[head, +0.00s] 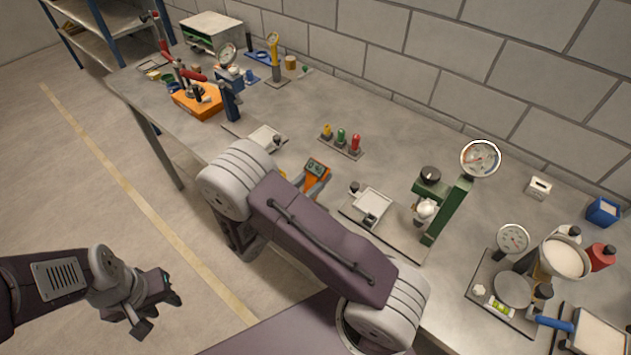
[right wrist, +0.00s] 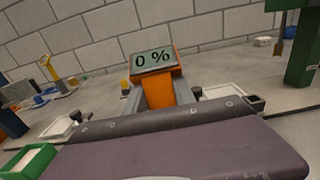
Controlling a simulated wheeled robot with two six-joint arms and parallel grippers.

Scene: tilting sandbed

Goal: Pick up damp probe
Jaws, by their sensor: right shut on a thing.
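The damp probe is an orange handheld device (right wrist: 159,92) with a grey screen reading "0 %". It also shows in the head view (head: 316,170), just beyond my right arm. My right gripper (right wrist: 164,95) is shut on it, with one grey finger on each side of the orange body. In the head view my forearm hides most of this gripper and the probe's lower part. I cannot tell whether the probe touches the bench. My left gripper (head: 161,311) hangs open and empty over the floor, left of the bench.
The grey bench (head: 390,140) carries a green press with a dial (head: 449,205), a white tray (head: 372,202), coloured pegs (head: 341,138) and an orange-based device (head: 197,101). Scales and bowls (head: 513,290) stand at right. A block wall (head: 420,50) closes the back.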

